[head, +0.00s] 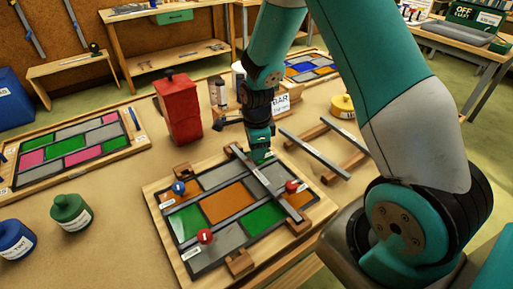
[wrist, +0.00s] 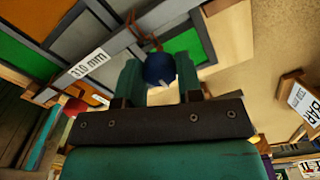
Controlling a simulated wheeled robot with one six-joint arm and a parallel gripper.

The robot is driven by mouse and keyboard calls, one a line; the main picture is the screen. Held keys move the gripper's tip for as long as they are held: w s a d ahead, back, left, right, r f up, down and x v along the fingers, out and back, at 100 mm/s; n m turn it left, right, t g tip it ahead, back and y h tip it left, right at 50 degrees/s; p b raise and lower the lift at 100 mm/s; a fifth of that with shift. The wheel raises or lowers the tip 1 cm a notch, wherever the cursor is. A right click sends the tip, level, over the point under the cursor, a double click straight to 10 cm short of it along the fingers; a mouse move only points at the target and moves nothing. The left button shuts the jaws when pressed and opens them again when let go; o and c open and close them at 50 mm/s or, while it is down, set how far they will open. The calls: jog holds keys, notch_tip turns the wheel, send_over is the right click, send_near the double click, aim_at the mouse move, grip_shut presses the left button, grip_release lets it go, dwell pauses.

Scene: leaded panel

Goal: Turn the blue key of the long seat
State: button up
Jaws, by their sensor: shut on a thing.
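In the wrist view a blue key (wrist: 159,69) with a round head sits between the two fingers of my gripper (wrist: 160,78), which is shut on it. It stands beside a grey bar (wrist: 115,46) with a "310 mm" label. In the head view my gripper (head: 261,152) points down at the far edge of the leaded panel (head: 229,202) and hides this key. The grey bar (head: 268,182) lies across the panel there. Another blue key (head: 179,188) stands at the panel's left, with red keys at the right (head: 292,186) and front (head: 205,236).
A red canister (head: 178,108) stands behind the panel, left of my gripper. A wooden rack with grey bars (head: 318,150) lies to the right. Green (head: 71,212) and blue (head: 15,240) pots stand at the left. Another coloured panel (head: 70,148) lies behind them.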

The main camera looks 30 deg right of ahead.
jog(key=o, duration=0.9)
notch_tip(320, 180, up, 18)
jog(key=shift+f+b, duration=0.25)
jog(key=shift+b, duration=0.4)
jog(key=s+a+r+n+y, duration=0.1)
jog(key=s+a+n, duration=0.4)
jog(key=s+n, duration=0.2)
jog(key=s+a+r+n+y, duration=0.1)
jog(key=s+a+n, duration=0.5)
jog(key=n, duration=0.6)
jog(key=s+a+r+n+y, duration=0.2)
jog(key=s+a+n, duration=0.4)
jog(key=s+n, duration=0.3)
jog(key=shift+r+n, duration=0.5)
jog(key=shift+n, duration=0.2)
